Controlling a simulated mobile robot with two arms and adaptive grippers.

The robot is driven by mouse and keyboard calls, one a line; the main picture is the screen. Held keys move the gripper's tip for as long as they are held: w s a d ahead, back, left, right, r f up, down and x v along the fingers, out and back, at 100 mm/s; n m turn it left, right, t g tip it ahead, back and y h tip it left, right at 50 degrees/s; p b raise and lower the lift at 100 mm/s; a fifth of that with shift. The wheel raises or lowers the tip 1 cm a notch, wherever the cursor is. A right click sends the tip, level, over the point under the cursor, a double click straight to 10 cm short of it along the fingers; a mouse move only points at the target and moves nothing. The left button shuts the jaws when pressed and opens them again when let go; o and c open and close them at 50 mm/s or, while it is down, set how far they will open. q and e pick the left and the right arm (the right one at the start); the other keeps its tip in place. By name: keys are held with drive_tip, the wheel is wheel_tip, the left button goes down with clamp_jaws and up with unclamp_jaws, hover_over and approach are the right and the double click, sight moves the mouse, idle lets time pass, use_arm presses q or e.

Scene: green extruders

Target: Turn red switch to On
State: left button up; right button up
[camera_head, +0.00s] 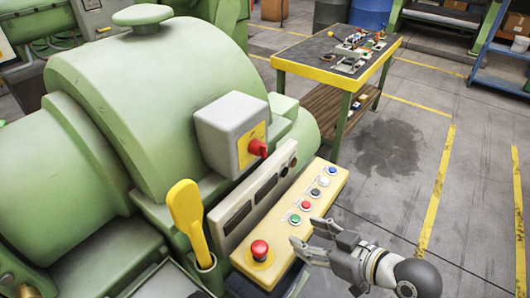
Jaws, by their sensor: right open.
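The red switch (258,148) is a red knob on a yellow plate on the front of a grey box (222,128), which is mounted on the green machine (140,90). My right gripper (302,232) comes in from the lower right. It is open and empty, with its fingers pointing left beside the yellow button panel (325,185). It is below and to the right of the red switch, clear of it. Nothing covers the switch. My left gripper is not in view.
The panel carries a red mushroom button (260,250) and several small coloured buttons. A yellow-handled tool (186,215) stands in a holder to its left. A yellow-edged workbench (335,75) with small parts stands behind. The floor at right is clear.

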sight(266, 153)
drive_tip(key=w+a+r+n+t+y, duration=0.1)
drive_tip(key=w+r+n+y, duration=0.15)
drive_tip(key=r, duration=0.45)
drive_tip(key=w+a+r+n+t+y, duration=0.1)
drive_tip(key=w+r+y, duration=0.15)
drive_tip(key=r, duration=0.45)
drive_tip(key=shift+y, duration=0.3)
drive_tip(key=p+x, duration=0.1)
drive_tip(key=x, duration=0.2)
drive_tip(key=p+x, duration=0.2)
drive_tip(key=x, duration=0.1)
drive_tip(key=r+p+x, duration=0.1)
drive_tip(key=x, duration=0.2)
drive_tip(key=shift+w+a+r, duration=0.1)
drive_tip(key=shift+w+a, duration=0.3)
drive_tip(key=shift+a, duration=0.1)
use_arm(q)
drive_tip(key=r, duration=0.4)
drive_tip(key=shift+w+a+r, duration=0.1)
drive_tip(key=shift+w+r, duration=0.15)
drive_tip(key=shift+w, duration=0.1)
use_arm(e)
drive_tip(key=c, duration=1.1)
use_arm(q)
drive_tip(key=shift+p, duration=0.3)
use_arm(e)
drive_tip(key=shift+o, duration=0.2)
